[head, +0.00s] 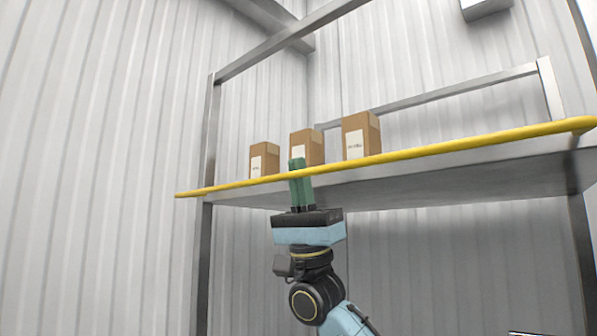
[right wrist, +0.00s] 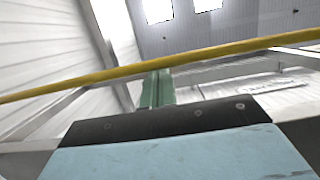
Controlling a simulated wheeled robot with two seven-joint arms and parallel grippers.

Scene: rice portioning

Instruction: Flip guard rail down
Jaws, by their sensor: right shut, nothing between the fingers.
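The guard rail is a long yellow bar (head: 420,152) running along the front edge of the shelf in the head view, just above the shelf board's front face. It also crosses the right wrist view (right wrist: 220,50) from left to upper right. My right gripper (head: 298,165) points up with its green fingers together and empty. Its fingertips are at the height of the rail and overlap it in the picture. In the right wrist view the fingers (right wrist: 157,80) reach up to just below the rail; I cannot tell if they touch. My left gripper is not in view.
Three brown cardboard boxes stand on the shelf behind the rail: a left one (head: 264,160), a middle one (head: 308,146) and a right one (head: 361,136). Grey metal posts (head: 207,150) hold the shelf (head: 440,185). Corrugated walls (head: 100,150) stand behind. Space below the shelf is open.

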